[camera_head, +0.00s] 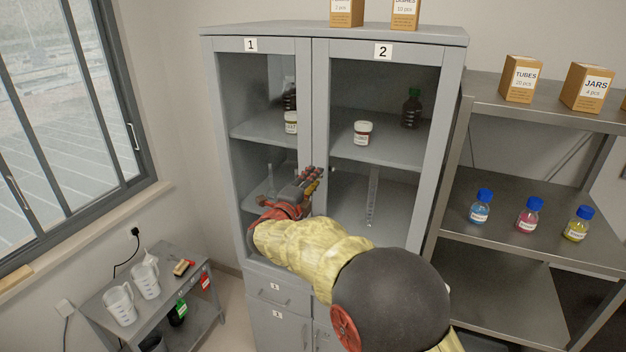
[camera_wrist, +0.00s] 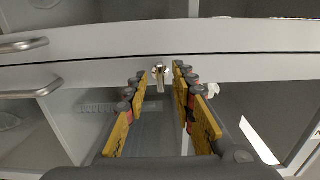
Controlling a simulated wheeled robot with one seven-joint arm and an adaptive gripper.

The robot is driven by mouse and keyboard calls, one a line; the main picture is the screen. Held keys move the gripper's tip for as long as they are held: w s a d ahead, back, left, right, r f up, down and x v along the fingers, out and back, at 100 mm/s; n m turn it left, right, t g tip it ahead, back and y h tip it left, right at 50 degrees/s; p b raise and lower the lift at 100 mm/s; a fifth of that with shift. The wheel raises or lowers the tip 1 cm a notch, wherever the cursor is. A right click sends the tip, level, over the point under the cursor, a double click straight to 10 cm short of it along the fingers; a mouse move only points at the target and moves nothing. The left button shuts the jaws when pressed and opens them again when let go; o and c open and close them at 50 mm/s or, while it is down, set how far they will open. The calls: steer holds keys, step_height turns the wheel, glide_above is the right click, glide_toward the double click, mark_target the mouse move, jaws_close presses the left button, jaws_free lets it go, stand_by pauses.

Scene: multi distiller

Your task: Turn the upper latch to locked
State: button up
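A small metal latch (camera_wrist: 159,74) sits on the grey door frame in the wrist view, with its short tab pointing down in that picture. My gripper (camera_wrist: 160,88) is open, with its yellow-sided fingers on either side of the latch; I cannot tell whether either finger touches it. In the head view my gripper (camera_head: 316,174) is at the middle frame between cabinet doors 1 (camera_head: 305,100) and 2 (camera_head: 321,80), and the latch is hidden or too small to make out there.
The grey cabinet (camera_head: 340,36) has glazed doors with jars and bottles inside. Two bar handles (camera_wrist: 25,45) (camera_wrist: 37,88) show at left in the wrist view. A metal shelf (camera_head: 545,110) stands right, a low cart (camera_head: 165,318) left.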

steer(key=shift+c, duration=1.2)
steer(key=c, duration=0.4)
jaws_close()
